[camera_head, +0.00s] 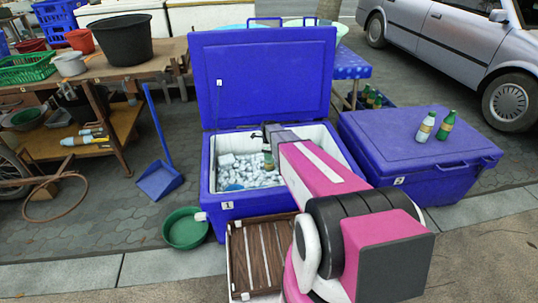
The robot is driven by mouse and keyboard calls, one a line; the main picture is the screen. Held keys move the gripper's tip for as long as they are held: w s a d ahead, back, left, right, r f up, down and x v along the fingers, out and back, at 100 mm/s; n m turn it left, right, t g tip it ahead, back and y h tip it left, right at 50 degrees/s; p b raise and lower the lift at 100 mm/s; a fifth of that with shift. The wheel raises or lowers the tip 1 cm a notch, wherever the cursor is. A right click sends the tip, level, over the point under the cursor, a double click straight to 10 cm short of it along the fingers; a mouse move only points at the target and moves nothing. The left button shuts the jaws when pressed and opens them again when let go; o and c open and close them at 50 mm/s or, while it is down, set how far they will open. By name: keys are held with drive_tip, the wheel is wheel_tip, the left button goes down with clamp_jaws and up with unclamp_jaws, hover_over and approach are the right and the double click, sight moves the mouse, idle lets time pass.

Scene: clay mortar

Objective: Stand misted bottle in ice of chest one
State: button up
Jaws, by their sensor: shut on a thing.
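Chest one (212,180) is a blue cooler with a white "1" tag on its front and its lid standing open. White ice cubes (240,172) cover its floor. My gripper (267,143) is over the right part of the ice, inside the chest opening. It is shut on a small bottle (268,160), which hangs upright with its lower end at or close to the ice. My arm hides part of it, and I cannot tell whether it is misted or touches the ice. A pale, frosted-looking bottle (426,127) stands on the closed chest two (400,150).
A green bottle (446,125) stands beside the pale one. A wooden slatted crate (262,255) and a green basin (185,228) sit before chest one. A blue dustpan (160,180) stands to its left. The raised lid (262,75) closes off the back.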

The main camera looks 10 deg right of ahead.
drive_tip(key=shift+f, duration=0.55)
idle(0.4)
drive_tip(key=o, duration=1.5)
drive_tip(key=shift+r, duration=0.1)
wheel_tip(320, 180, up, 27)
drive_tip(key=shift+f, duration=0.1)
idle(1.4)
idle(0.4)
